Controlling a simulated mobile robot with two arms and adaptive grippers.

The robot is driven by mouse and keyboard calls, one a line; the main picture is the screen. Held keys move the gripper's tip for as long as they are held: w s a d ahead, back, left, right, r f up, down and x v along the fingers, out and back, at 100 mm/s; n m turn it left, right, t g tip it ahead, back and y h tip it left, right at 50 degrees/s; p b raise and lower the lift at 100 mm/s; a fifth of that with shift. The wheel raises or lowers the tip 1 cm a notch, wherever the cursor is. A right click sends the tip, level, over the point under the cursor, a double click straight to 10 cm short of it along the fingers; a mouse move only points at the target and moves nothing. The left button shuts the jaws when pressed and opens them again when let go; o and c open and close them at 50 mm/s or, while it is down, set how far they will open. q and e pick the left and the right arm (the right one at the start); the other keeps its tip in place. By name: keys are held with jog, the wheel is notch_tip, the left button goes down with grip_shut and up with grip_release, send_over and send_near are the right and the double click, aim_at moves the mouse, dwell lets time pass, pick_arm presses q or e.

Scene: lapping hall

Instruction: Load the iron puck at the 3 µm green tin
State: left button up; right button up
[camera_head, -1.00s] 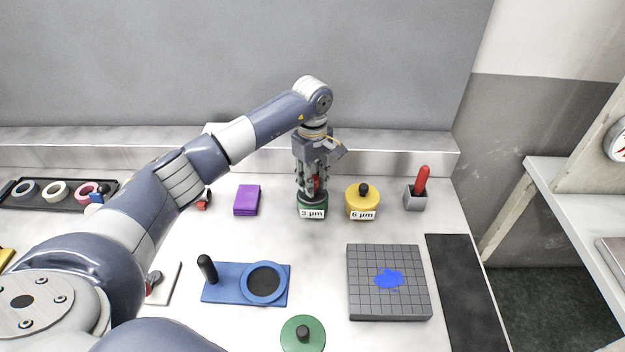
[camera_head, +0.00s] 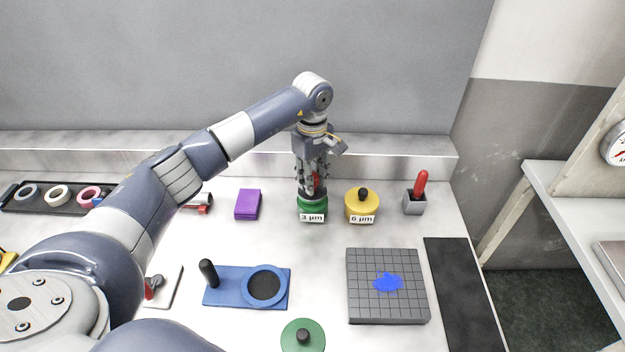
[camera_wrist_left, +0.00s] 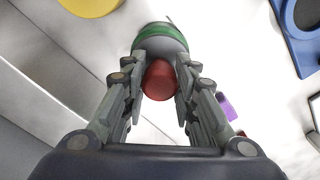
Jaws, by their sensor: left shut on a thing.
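The 3 µm green tin (camera_head: 311,207) stands without a lid at the back middle of the bench, its label facing me. My left gripper (camera_head: 314,188) points straight down over it and is shut on a red knob, which I take to be the handle of the iron puck (camera_wrist_left: 159,80). In the left wrist view the knob sits between the fingers, with a grey body and the tin's green band (camera_wrist_left: 160,30) just beyond. The fingers hide most of the puck, and I cannot tell whether it touches the tin's inside. My right gripper is not in view.
A yellow 6 µm tin (camera_head: 362,205) stands close on the right, then a red-handled tool in a grey holder (camera_head: 415,203). In front are a blue fixture (camera_head: 225,287), a grooved grey plate (camera_head: 360,310) with blue paste and a green lid (camera_head: 315,345). A purple block (camera_head: 247,204) lies left.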

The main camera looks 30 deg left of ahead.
pick_arm(q)
jog(key=shift+r+p, duration=1.1)
jog(key=shift+r, duration=1.25)
jog(key=shift+d, duration=0.1)
